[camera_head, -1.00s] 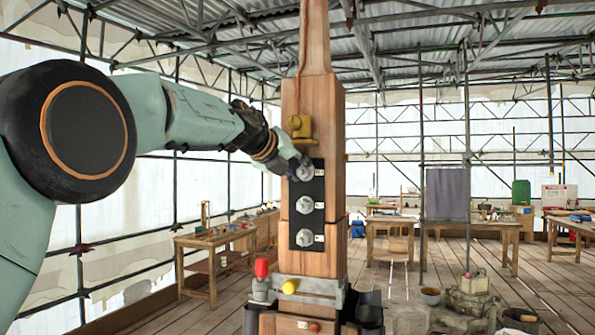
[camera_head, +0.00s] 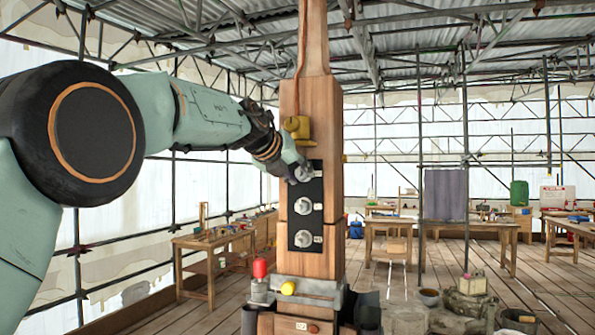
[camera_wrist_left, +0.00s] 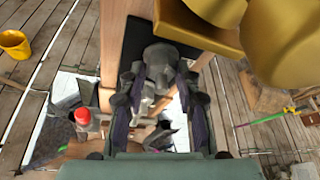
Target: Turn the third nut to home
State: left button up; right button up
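A wooden post (camera_head: 322,130) bears a black plate (camera_head: 317,221) with a column of three grey nuts. The top nut (camera_head: 304,172) is partly covered by my left gripper (camera_head: 292,171). The middle nut (camera_head: 303,206) and the bottom nut (camera_head: 303,239) are uncovered. In the left wrist view, my left gripper (camera_wrist_left: 160,100) has its fingers apart, one on each side of a grey nut (camera_wrist_left: 160,58). I see no clear contact between fingers and nut. My right gripper is out of view.
A yellow-gold fitting (camera_head: 297,127) sits on the post just above the plate, close to my left gripper. It looms large in the left wrist view (camera_wrist_left: 285,45). A red-capped item (camera_head: 261,269) and a yellow knob (camera_head: 288,287) are at the post's base.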

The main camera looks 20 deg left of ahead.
pick_arm(q)
jog(key=o, duration=0.4)
jog(key=shift+s+r, duration=0.1)
jog(key=shift+r, duration=0.1)
jog(key=shift+c, duration=0.2)
jog(key=shift+a, duration=0.1)
jog(key=shift+r, duration=0.1)
jog(key=shift+s+a+r, duration=0.1)
jog(key=shift+s+r, duration=0.05)
jog(key=shift+s, duration=0.15)
jog(key=v, duration=1.1)
jog(key=shift+s, duration=0.2)
